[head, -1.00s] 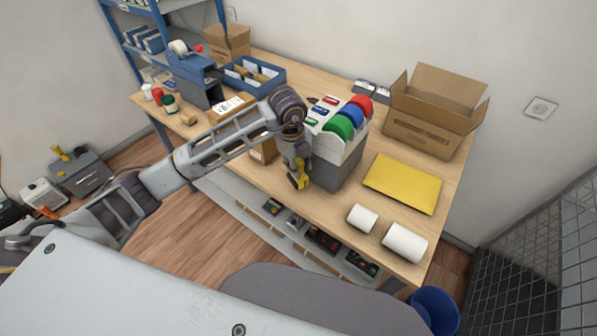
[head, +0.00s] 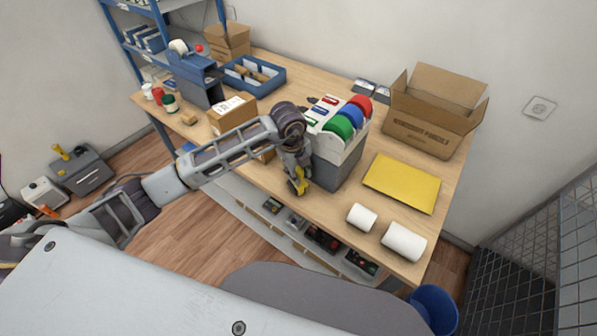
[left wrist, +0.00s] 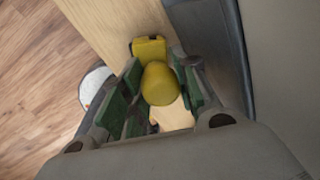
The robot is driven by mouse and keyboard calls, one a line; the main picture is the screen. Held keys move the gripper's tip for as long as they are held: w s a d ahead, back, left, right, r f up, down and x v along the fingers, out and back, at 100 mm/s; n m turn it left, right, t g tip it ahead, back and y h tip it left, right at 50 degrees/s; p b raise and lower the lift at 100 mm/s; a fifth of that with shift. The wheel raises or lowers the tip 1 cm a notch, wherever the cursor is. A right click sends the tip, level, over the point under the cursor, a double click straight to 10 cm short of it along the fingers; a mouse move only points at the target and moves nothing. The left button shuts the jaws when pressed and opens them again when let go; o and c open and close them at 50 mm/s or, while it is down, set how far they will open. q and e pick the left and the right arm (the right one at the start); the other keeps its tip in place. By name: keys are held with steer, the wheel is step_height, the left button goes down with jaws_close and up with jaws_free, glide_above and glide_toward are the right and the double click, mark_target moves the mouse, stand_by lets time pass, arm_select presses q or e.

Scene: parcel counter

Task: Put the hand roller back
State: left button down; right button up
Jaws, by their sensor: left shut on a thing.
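My left gripper (head: 297,172) is over the front edge of the table, just left of the grey box with the coloured rolls. It is shut on the hand roller (head: 301,183), of which a yellow part shows below the fingers. In the left wrist view the yellow hand roller (left wrist: 158,82) sits between the green-padded fingers, with a yellow block at its far end. The fingers hide part of it. I cannot tell whether it touches the table. My right gripper is not in view.
The grey box (head: 337,172) with red, blue and green rolls stands close beside the gripper. A yellow envelope (head: 402,183) and two white rolls (head: 403,242) lie to the right. An open carton (head: 430,115) is behind. A labelled parcel (head: 231,115) lies to the left.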

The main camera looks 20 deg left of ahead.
arm_select(q)
steer(key=shift+s+f+b, duration=0.15)
steer(key=shift+f+b, duration=0.15)
steer(key=shift+f, duration=0.15)
steer(key=shift+s+f, duration=0.15)
steer(key=shift+f, duration=0.2)
steer(key=c, duration=1.4)
jaws_free()
steer(key=shift+o, duration=0.2)
steer(key=shift+r, duration=0.2)
steer(key=shift+w+r+p, duration=0.25)
steer(key=shift+r+p, duration=0.15)
steer(key=shift+r, duration=0.15)
steer(key=r, duration=0.3)
steer(key=r+b, duration=0.1)
steer(key=r, duration=0.3)
steer(key=s+a+r+b, duration=0.1)
steer(key=r, duration=0.2)
steer(key=shift+r, duration=0.2)
steer(key=shift+s+r, duration=0.15)
steer(key=shift+r, duration=0.7)
